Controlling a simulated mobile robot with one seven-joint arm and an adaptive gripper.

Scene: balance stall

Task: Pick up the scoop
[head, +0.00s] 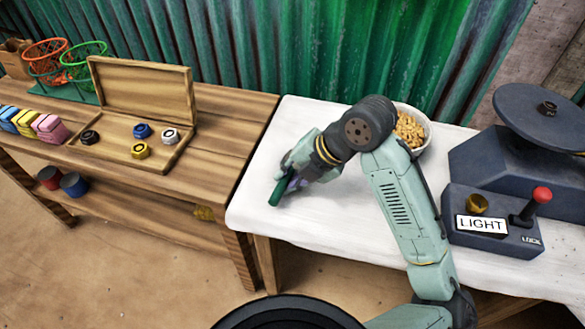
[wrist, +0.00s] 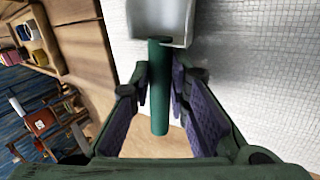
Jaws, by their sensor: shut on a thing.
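The scoop has a green handle (wrist: 159,85) and a pale grey-white pan (wrist: 160,20), which shows at the top of the wrist view. My gripper (wrist: 163,90) is around the handle, with its purple-padded fingers on either side, and is shut on it. In the head view the green handle (head: 279,191) sticks out of my gripper (head: 290,181) over the left part of the white-covered table (head: 330,225). The scoop's pan is hidden behind my gripper there. I cannot tell whether the scoop touches the table.
A bowl of yellowish pieces (head: 410,130) stands behind my arm. A balance (head: 540,125) and a control box (head: 490,218) marked LIGHT with a red-knobbed lever are at the right. A wooden bench (head: 225,120) at the left holds an open box (head: 140,95) with several weights.

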